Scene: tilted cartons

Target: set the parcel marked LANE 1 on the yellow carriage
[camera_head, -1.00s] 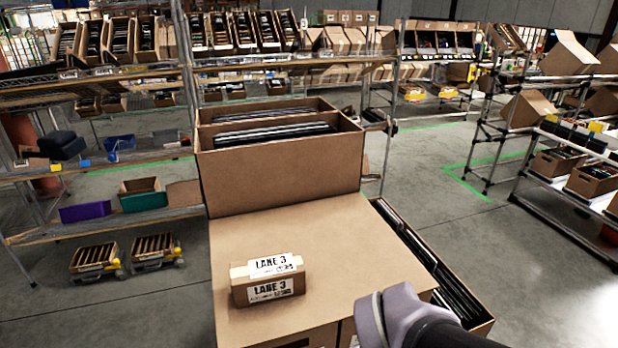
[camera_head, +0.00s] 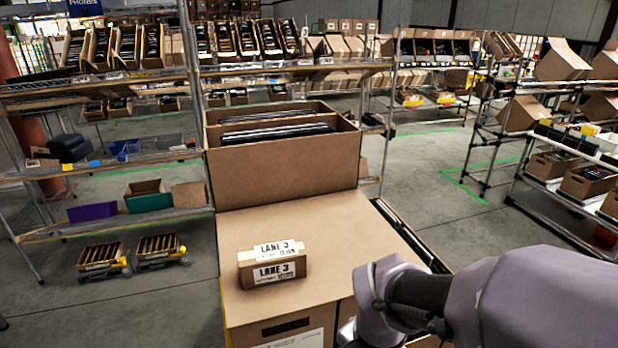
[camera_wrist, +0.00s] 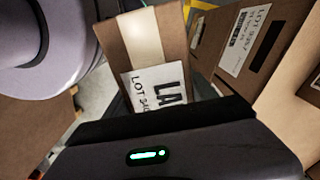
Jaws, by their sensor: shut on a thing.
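My gripper (camera_wrist: 165,115) shows in the wrist view, shut on a brown parcel (camera_wrist: 113,44) with a pale tape strip. The parcel's white label shows "LA" and part of a "LOT" line; its lane number is hidden behind the gripper. In the head view my arm comes in at the lower right, and the gripper and held parcel are out of frame. I cannot make out a yellow carriage for sure; only a thin yellow strip (camera_head: 227,327) shows at the large carton's lower left edge.
Another parcel, marked LANE 3 (camera_head: 272,264), sits on a large closed carton (camera_head: 330,235). Open cartons of dark flat items (camera_head: 285,170) stand behind it. Shelving racks line the left and right. Labelled cartons (camera_wrist: 245,40) are close to the held parcel.

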